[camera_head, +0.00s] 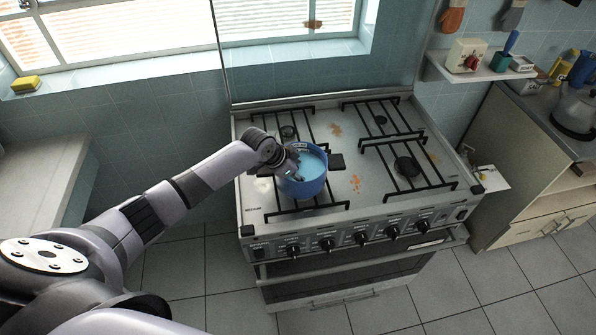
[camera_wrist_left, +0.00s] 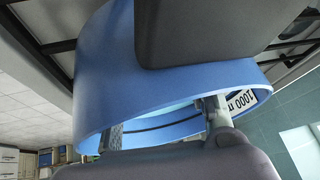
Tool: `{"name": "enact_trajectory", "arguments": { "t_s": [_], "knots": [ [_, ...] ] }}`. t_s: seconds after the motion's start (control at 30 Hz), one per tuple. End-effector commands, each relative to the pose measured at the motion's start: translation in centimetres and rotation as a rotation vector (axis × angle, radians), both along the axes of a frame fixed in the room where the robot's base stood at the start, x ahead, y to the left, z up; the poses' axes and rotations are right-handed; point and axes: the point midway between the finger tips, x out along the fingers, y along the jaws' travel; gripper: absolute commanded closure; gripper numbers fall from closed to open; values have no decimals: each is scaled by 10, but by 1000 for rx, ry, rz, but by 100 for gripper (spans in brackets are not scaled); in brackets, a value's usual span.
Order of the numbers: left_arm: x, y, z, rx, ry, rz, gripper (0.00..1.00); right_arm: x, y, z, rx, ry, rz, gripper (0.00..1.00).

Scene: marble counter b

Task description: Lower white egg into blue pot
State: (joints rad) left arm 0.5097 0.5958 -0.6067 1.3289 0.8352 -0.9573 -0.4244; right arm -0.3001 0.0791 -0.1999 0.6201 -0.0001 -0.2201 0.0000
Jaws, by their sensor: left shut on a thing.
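The blue pot (camera_head: 308,186) stands upright on the front left burner of the stove, with light blue inside and a dark handle on its right. My left gripper (camera_head: 293,172) reaches down over the pot's left rim into the opening. In the left wrist view the pot's blue wall (camera_wrist_left: 105,75) fills much of the picture, with a label on it. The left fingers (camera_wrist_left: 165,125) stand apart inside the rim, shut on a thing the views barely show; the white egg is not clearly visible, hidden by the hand. My right gripper is not in view.
The stove top (camera_head: 350,205) has black grates and orange stains, with a pale patch (camera_head: 262,186) left of the pot. A glass lid (camera_head: 310,75) stands raised behind. A kettle (camera_head: 575,108) sits on the right counter. The stove's middle strip is free.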

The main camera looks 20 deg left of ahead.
Motion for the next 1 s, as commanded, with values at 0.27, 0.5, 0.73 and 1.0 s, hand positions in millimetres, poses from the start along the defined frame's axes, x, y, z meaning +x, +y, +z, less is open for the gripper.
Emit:
{"name": "enact_trajectory", "arguments": {
  "t_s": [0.27, 0.5, 0.73, 1.0],
  "knots": [
    [0, 0, -2, 0, 0, 0, 68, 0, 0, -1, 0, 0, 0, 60],
    [0, 0, -2, 0, 0, 0, 44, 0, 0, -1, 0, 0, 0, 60],
    [0, 0, -2, 0, 0, 0, 34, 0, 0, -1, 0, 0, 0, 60],
    [0, 0, 1, 0, -1, -1, 34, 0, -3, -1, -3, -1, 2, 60]
  ]
}}
